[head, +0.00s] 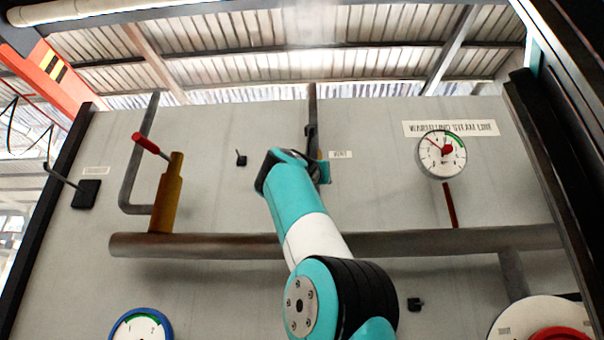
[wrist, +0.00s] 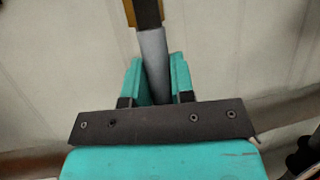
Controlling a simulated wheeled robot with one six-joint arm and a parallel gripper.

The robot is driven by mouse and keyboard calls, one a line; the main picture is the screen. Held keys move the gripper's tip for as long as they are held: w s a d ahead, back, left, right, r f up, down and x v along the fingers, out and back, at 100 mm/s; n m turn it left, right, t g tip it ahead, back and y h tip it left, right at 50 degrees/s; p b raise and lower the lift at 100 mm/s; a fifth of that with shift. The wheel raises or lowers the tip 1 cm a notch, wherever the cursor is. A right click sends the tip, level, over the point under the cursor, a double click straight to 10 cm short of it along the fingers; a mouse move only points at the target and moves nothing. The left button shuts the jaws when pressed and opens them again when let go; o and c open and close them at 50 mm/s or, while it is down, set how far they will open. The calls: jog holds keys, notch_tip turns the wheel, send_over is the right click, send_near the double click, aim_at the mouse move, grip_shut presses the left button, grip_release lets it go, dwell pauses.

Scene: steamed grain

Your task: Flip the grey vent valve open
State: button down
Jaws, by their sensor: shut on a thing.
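The grey lever of the vent valve (wrist: 155,60) runs down between the two teal fingers of my gripper (wrist: 158,78) in the wrist view. My gripper is shut on this lever. At the lever's top is a dark block (wrist: 148,12) with brass-coloured edges. In the head view my gripper (head: 322,172) is at the panel, just left of and below the "VENT" label (head: 341,154). My arm hides most of the valve and the lever there. Only a dark piece (head: 311,132) and a sliver of brass show above my wrist.
A brass valve with a red handle (head: 150,144) stands left on the horizontal pipe (head: 190,244). A gauge (head: 442,154) is on the right, and a red-centred dial (head: 548,322) is at the lower right. A blue-rimmed gauge (head: 141,328) is at the lower left. A black switch (head: 86,194) is at the far left.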

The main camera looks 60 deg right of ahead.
dwell(0.4)
jog(key=c, duration=1)
grip_release()
jog(key=shift+w, duration=0.1)
jog(key=shift+b+v, duration=3.55)
jog(key=shift+v, duration=5.2)
jog(key=shift+f, duration=0.1)
